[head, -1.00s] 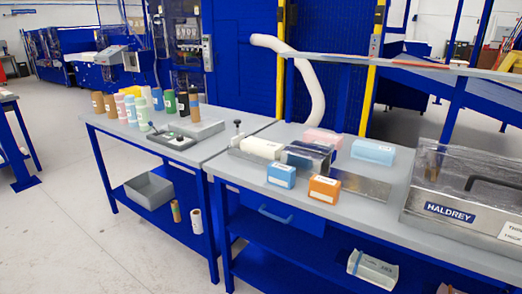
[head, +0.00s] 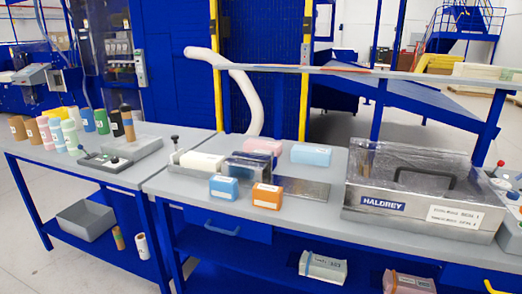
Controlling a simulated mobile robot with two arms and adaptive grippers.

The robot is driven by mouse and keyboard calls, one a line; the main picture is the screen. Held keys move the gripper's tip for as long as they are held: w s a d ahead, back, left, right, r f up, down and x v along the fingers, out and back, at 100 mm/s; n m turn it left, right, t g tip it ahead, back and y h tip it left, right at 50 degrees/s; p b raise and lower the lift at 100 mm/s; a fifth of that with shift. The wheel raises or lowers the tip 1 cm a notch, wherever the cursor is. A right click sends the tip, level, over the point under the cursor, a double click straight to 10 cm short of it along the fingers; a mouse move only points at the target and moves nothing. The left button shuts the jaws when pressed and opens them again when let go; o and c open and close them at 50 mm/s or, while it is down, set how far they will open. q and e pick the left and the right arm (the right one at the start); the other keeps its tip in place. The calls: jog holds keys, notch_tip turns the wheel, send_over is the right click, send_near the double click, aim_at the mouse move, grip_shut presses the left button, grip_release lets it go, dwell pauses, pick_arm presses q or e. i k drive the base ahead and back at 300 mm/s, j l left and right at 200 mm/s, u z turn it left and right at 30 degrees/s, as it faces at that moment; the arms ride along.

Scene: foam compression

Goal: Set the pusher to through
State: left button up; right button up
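A metal fixture (head: 305,190) lies along the front of the right-hand grey table in the head view. At its left end stands a small post with a dark knob (head: 175,139), which looks like the pusher's handle. A white block (head: 202,162) lies just right of the knob, left of a clear, dark-looking cover (head: 248,168). A blue box (head: 223,188) and an orange box (head: 267,195) stand in front of the fixture. I cannot read the pusher's setting from here. Neither of my grippers is in view.
Pink (head: 262,146) and blue (head: 311,154) foam blocks lie behind the fixture. A large HALDREY metal case (head: 425,215) with a clear lid fills the table's right part. A grey bin (head: 86,220) sits below.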

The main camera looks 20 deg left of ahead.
aim_at(175, 158)
jog(key=u, duration=1.25)
